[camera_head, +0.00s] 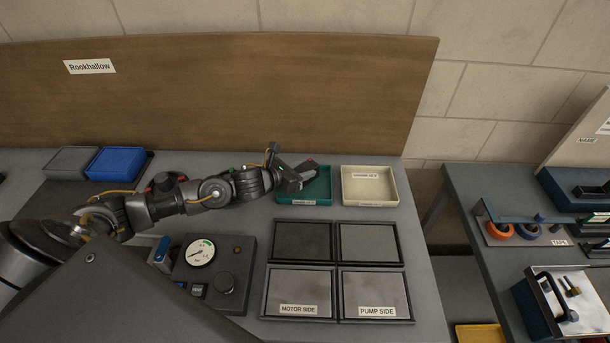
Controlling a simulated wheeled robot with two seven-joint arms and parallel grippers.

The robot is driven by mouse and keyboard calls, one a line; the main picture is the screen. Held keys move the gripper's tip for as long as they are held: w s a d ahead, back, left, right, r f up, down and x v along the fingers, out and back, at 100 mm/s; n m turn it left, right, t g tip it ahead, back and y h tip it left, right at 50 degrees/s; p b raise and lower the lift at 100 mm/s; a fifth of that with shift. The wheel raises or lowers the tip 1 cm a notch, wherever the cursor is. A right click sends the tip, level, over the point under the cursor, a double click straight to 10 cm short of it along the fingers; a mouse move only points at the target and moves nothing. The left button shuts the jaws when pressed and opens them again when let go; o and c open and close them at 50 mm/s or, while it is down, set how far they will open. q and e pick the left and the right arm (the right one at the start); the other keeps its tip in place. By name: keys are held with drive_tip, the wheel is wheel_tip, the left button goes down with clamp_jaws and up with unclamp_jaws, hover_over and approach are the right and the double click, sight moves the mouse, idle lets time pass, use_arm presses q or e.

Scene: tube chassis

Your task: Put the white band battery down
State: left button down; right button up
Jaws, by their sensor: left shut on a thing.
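My left gripper (300,172) reaches in from the left and is over the teal tray (318,199) at the back of the table. It is shut on a small dark thing, taken to be the white band battery (309,167). The gripper hides much of it, and I cannot make out a white band. I cannot tell whether it touches the tray. The teal tray's front and right side show. My right gripper is not in view.
A cream tray (369,197) stands empty right of the teal one. In front are several flat square plates, labelled MOTOR SIDE (298,309) and PUMP SIDE (377,311). A gauge box (222,283) stands left of them. A blue bin (116,163) is at the back left. A wooden panel (220,85) closes the back.

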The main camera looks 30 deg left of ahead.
use_arm(q)
drive_tip(key=shift+w, duration=0.1)
drive_tip(key=shift+w+d+f, duration=0.2)
drive_tip(key=shift+d+f, duration=0.05)
drive_tip(key=shift+f, duration=0.05)
wheel_tip(320, 180, down, 2)
drive_tip(key=shift+p, duration=0.95)
drive_tip(key=shift+f, duration=0.5)
drive_tip(key=shift+f, duration=0.1)
drive_tip(key=shift+f, duration=0.15)
drive_tip(key=c, duration=0.8)
unclamp_jaws()
drive_tip(key=shift+c, duration=0.2)
